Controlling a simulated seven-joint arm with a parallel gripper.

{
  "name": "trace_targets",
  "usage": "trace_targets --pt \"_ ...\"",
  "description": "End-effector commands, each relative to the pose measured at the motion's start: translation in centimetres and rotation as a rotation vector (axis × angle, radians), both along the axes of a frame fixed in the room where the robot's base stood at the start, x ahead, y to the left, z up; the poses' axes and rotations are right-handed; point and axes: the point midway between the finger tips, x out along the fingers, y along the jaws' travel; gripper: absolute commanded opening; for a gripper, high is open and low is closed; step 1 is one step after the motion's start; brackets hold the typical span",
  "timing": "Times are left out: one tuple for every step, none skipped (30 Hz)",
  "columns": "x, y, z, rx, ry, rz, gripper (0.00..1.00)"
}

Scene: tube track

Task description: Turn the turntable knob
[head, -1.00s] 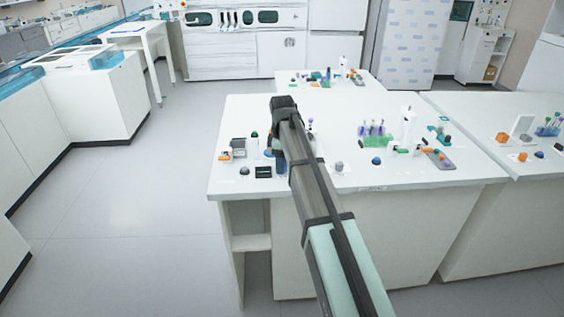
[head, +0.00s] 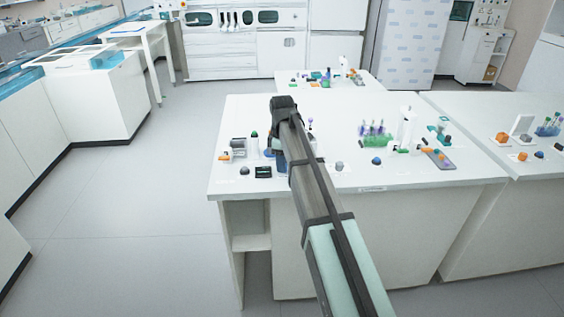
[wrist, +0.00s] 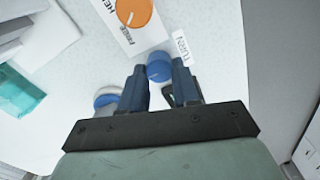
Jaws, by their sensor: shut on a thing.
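A round blue knob (wrist: 159,67) shows in the wrist view beside a white label reading TURN (wrist: 181,48). My gripper (wrist: 160,76) is shut on the blue knob, with one dark blue finger on each side of it. The fingers hide part of the knob's sides and its base. In the head view my gripper (head: 278,152) points down at the left part of the white bench (head: 330,110), and my arm hides the knob there.
An orange knob (wrist: 134,11) on a labelled white plate lies just beyond the blue knob. A grey-and-blue round piece (wrist: 107,98) is close to the left finger. A teal block (wrist: 20,92) lies further left. A tube rack (head: 375,140) stands right of my arm.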

Motion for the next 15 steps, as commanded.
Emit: trace_targets --pt "0.02 -0.01 0.01 0.000 0.000 -0.010 0.00" --pt "0.03 -0.01 0.01 0.000 0.000 -0.018 0.00" --pt "0.03 -0.01 0.01 0.000 0.000 -0.032 0.00" --pt "0.04 0.00 0.01 0.000 0.000 -0.045 0.00" --pt "0.04 -0.01 0.01 0.000 0.000 -0.058 0.00" --pt "0.05 0.00 0.01 0.000 0.000 -0.081 0.00" --pt "0.06 -0.01 0.01 0.000 0.000 -0.099 0.00" --pt "0.07 -0.01 0.02 0.000 0.000 -0.119 0.00" --pt "0.08 -0.01 0.01 0.000 0.000 -0.148 0.00" --pt "0.09 -0.01 0.02 0.000 0.000 -0.172 0.00" --pt "0.10 -0.02 0.02 0.000 0.000 -0.196 0.00" --pt "0.11 -0.02 0.01 0.000 0.000 -0.231 0.00" --pt "0.12 -0.02 0.02 0.000 0.000 -0.258 0.00" --pt "0.14 -0.03 0.02 0.000 0.000 -0.285 0.00" --pt "0.14 -0.04 0.02 0.000 0.000 -0.323 0.00"
